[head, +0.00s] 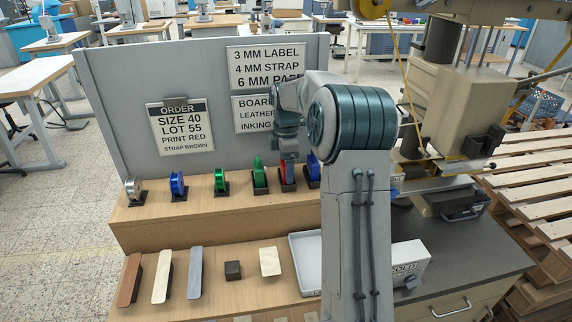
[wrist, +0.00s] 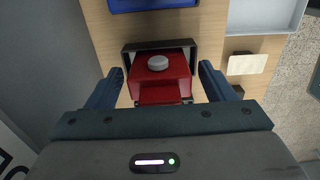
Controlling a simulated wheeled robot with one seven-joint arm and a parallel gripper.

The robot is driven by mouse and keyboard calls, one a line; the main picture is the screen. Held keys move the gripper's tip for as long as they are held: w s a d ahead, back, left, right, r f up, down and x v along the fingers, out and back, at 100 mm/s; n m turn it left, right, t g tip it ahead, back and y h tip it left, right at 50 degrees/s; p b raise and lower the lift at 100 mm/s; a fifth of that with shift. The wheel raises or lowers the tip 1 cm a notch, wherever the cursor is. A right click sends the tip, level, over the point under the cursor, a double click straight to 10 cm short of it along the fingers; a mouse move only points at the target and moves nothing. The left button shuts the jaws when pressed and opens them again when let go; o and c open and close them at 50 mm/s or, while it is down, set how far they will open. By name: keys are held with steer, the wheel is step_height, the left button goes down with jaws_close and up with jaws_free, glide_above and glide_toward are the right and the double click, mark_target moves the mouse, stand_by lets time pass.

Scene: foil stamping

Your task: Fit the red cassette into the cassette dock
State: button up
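The red cassette (head: 283,172) stands in a dark holder on the raised shelf, in the row of spools, partly hidden by my gripper in the head view. In the wrist view the red cassette (wrist: 160,78) has a grey round knob on top and sits in a dark frame. My gripper (wrist: 161,70) points down over it, with its two blue fingers apart on either side of it. Clear gaps show between the fingers and the cassette, so it is not gripped. I cannot surely identify the cassette dock; my arm hides part of the machine (head: 440,95) at the right.
A blue cassette (head: 313,170) stands close right of the red one, a green one (head: 259,175) close left. More spools stand further left. Strips, a dark block (head: 233,270) and a grey tray (head: 298,262) lie on the lower bench. A grey panel (head: 110,110) stands behind the shelf.

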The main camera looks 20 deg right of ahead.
steer(key=shift+r, duration=0.1)
step_height(320, 180, up, 12)
steer(key=shift+f, duration=0.1)
steer(key=shift+r, duration=0.2)
steer(key=shift+s+a+r, duration=0.1)
steer(key=shift+s+a, duration=0.1)
steer(key=shift+a, duration=0.15)
steer(key=s+a+m+t, duration=0.2)
steer(key=s+a+m, duration=0.55)
steer(key=s, duration=0.75)
steer(key=s+a+f+m, duration=0.2)
steer(key=s+f+m, duration=0.2)
steer(key=s, duration=0.4)
steer(key=s+a+f+m+t, duration=0.1)
steer(key=s+f+m, duration=0.3)
steer(key=s, duration=0.4)
steer(key=shift+s+a, duration=0.25)
steer(key=shift+a, duration=0.4)
steer(key=shift+f, duration=0.1)
